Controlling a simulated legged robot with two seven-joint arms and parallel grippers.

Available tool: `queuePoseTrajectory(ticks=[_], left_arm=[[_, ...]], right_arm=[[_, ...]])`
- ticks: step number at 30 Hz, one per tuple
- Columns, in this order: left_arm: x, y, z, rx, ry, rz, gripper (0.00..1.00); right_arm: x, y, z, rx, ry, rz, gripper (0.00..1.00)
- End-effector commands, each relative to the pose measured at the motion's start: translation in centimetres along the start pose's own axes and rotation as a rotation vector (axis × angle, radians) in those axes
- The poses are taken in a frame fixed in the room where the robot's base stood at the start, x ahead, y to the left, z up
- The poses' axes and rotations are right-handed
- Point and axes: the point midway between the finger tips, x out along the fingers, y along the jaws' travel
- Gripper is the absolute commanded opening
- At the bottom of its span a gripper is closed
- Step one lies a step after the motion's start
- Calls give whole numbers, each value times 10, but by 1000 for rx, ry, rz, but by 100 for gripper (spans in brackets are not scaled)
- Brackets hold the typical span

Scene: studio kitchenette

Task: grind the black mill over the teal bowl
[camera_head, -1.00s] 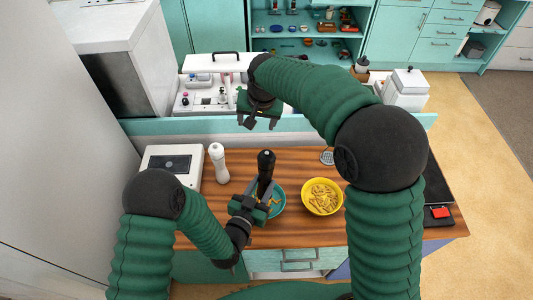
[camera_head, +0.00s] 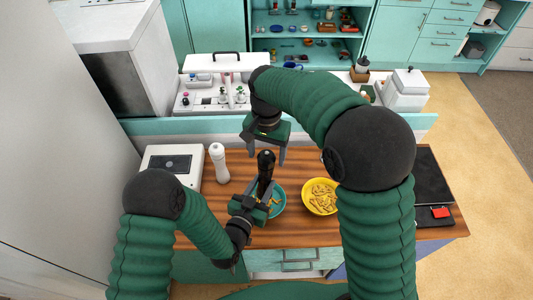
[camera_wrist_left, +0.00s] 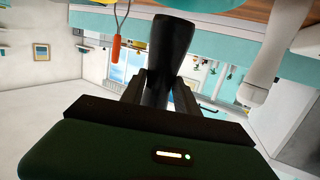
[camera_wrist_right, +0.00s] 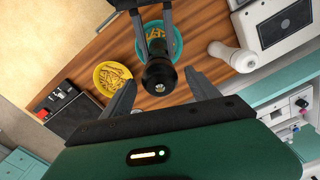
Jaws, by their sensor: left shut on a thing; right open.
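The black mill (camera_head: 265,167) stands roughly upright over the teal bowl (camera_head: 279,203), which is partly hidden by my left gripper (camera_head: 262,202). That gripper is shut on the mill's lower part; the left wrist view shows the mill (camera_wrist_left: 170,45) between its fingers. My right gripper (camera_head: 267,158) is open just above and behind the mill's top. In the right wrist view, the mill's round top (camera_wrist_right: 159,76) shows between the spread fingers, with no clear contact. The teal bowl (camera_wrist_right: 178,42) lies beyond it there.
A yellow bowl (camera_head: 318,197) of pasta-like pieces stands right of the teal bowl on the wooden counter. A white mill (camera_head: 218,163) and a white appliance (camera_head: 172,162) stand to the left. A raised teal ledge (camera_head: 190,127) runs behind the counter.

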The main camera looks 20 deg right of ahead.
Motion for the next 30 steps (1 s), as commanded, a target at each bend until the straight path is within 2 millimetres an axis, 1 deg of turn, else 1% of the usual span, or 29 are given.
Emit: queuePoseTrajectory(ticks=[3, 8, 9, 23, 26, 30], left_arm=[[0, 0, -1, 0, 2, 0, 0], [0, 0, -1, 0, 2, 0, 0], [0, 0, -1, 0, 2, 0, 0], [0, 0, -1, 0, 2, 0, 0], [0, 0, -1, 0, 2, 0, 0], [0, 0, -1, 0, 2, 0, 0]], right_arm=[[5, 0, 0, 0, 0, -1, 69], [6, 0, 0, 0, 0, -1, 69], [5, 0, 0, 0, 0, -1, 68], [5, 0, 0, 0, 0, 0, 8], [5, 0, 0, 16, 0, 2, 7], [6, -1, 1, 162, -3, 19, 7]])
